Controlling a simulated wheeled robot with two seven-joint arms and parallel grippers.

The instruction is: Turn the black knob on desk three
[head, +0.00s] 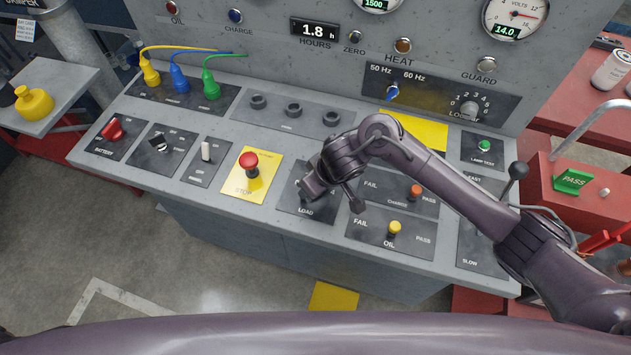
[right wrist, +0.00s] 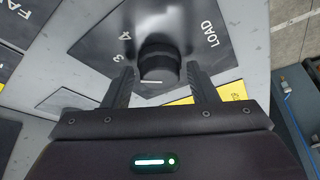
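The black knob (right wrist: 159,58) sits on a dark plate (right wrist: 120,28) marked LOAD, with the digits 3 and 4 beside it, in the right wrist view. It has a white line on its near face. My right gripper (right wrist: 161,72) is open, with one finger on either side of the knob and a visible gap at each side. In the head view my right gripper (head: 328,196) is over the LOAD plate (head: 296,207) on the grey desk (head: 200,110) and hides most of the knob. My left gripper is not in view.
A red stop button (head: 249,162) on a yellow plate is left of my right gripper. An orange knob (head: 415,191) and a yellow knob (head: 395,228) are to its right. A black-balled lever (head: 517,172) stands near my right forearm. Floor is open in front.

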